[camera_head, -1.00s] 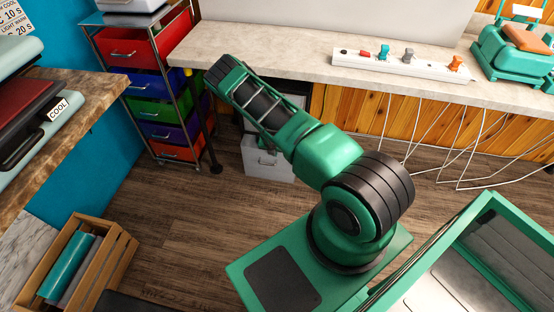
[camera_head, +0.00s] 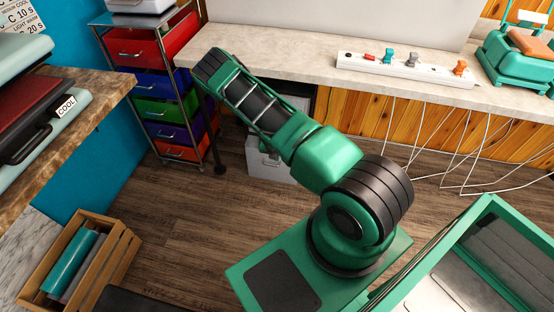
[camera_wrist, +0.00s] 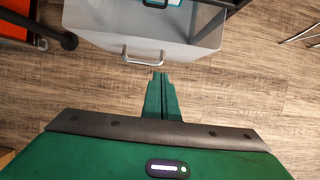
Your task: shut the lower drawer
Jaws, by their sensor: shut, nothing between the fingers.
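A grey-white drawer (camera_wrist: 185,40) stands open in the wrist view, with a pale handle (camera_wrist: 143,60) on its front. In the head view the light grey cabinet (camera_head: 266,166) stands on the floor under the counter, partly behind my arm. My gripper (camera_wrist: 160,75) is shut and empty. In the wrist view its tips appear just below the drawer front, right of the handle; I cannot tell whether they touch it. My gripper is hidden behind my arm in the head view.
A metal rack with coloured drawers (camera_head: 166,110) stands left of the cabinet. The counter (camera_head: 300,62) overhangs it. White cables (camera_head: 465,140) hang at the right. A wooden crate (camera_head: 82,262) stands at lower left. The floor (camera_head: 195,225) between is clear.

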